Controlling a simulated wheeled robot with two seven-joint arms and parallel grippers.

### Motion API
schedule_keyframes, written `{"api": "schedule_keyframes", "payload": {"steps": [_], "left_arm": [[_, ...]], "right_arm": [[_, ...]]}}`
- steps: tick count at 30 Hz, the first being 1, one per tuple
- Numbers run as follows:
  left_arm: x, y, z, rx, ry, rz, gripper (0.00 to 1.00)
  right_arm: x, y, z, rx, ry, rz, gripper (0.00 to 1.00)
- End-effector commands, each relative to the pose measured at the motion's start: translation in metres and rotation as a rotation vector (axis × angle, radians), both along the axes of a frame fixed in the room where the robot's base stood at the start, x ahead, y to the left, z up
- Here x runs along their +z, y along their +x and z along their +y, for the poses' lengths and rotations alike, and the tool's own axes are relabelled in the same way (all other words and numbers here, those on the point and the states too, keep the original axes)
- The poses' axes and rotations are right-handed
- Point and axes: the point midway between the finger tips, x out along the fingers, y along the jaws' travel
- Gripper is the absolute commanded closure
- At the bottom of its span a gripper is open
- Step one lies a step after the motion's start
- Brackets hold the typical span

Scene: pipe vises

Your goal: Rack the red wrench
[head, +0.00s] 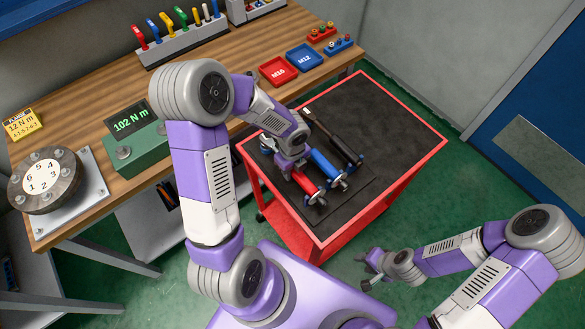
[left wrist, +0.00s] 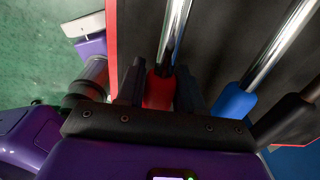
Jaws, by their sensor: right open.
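The red wrench (head: 306,183) lies on the dark top of the red cart (head: 403,167), its red handle toward the near side. In the left wrist view its red handle (left wrist: 160,91) sits between the two dark fingers of my left gripper (left wrist: 160,85), which look closed against its sides. A bright metal shaft runs upward from it. In the head view my left wrist (head: 286,138) covers part of the wrench. My right gripper (head: 369,270) is open and empty, off the cart's near right side.
A blue wrench (head: 326,163) lies beside the red one, with a black-handled tool (head: 335,138) beyond. The bench holds a grey rack of coloured tools (head: 185,43), a red M16 tray (head: 278,71), a blue M12 tray (head: 304,58) and a green 102 N m display unit (head: 140,145). The cart's right side is clear.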

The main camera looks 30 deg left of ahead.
Motion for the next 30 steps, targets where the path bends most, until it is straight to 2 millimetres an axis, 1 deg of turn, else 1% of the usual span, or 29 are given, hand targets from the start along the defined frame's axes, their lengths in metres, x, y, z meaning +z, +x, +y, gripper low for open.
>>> {"api": "schedule_keyframes", "payload": {"steps": [1,5,14,17,24,27,30], "left_arm": [[0.0,0.0,0.0,0.0,-0.001,0.001,0.55],[-0.001,0.0,0.0,0.0,-0.001,0.001,0.35],[0.001,-0.001,0.0,0.0,0.0,0.002,0.35],[0.01,0.0,0.0,0.0,0.0,0.001,0.35],[0.052,0.0,0.001,0.002,0.001,0.0,0.35],[0.065,0.0,0.001,0.0,0.001,0.0,0.35],[0.073,0.0,0.0,0.001,0.0,0.0,0.35]], "right_arm": [[0.0,0.0,0.0,0.0,0.0,0.0,0.57],[0.0,0.0,0.0,0.0,0.0,0.0,0.57],[0.001,0.0,0.0,0.0,0.0,0.0,0.57],[0.004,0.0,0.0,0.0,0.0,0.0,0.57],[0.019,0.0,0.0,0.0,0.0,0.0,0.57],[0.023,0.0,0.0,0.0,0.0,0.0,0.57],[0.025,0.0,0.0,0.0,0.0,0.0,0.57]]}}
